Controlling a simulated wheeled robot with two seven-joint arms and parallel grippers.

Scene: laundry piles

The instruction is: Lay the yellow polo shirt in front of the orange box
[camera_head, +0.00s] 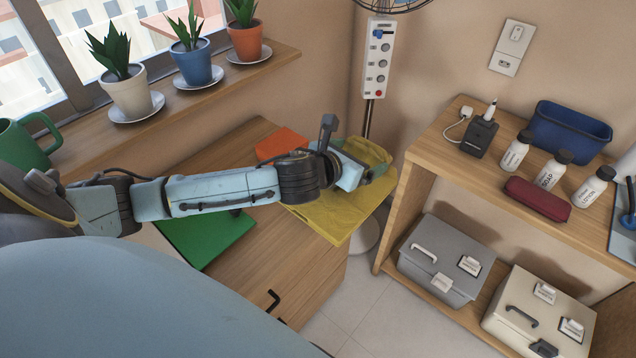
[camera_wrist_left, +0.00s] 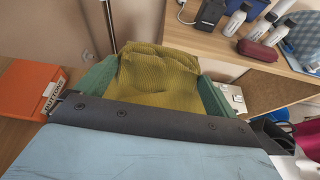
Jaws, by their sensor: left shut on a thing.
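The yellow polo shirt (camera_head: 335,222) is at the right end of the wooden cabinet top, partly hidden under my left forearm and wrist. It looks flat at the near side and bunched near the gripper. My left gripper (camera_head: 378,168) is shut on the shirt; in the left wrist view the ribbed yellow cloth (camera_wrist_left: 155,75) fills the space between its two green fingers. The orange box (camera_head: 282,143) sits at the back of the cabinet top, partly hidden by my arm; the left wrist view shows it at left with a label (camera_wrist_left: 32,88). My right gripper is not in view.
A flat green item (camera_head: 205,238) lies on the cabinet top (camera_head: 260,262), left of the shirt. A fan stand (camera_head: 376,75) rises behind. Potted plants (camera_head: 190,62) line the windowsill. A shelf (camera_head: 425,150) with bottles and lidded boxes stands at right, across a floor gap.

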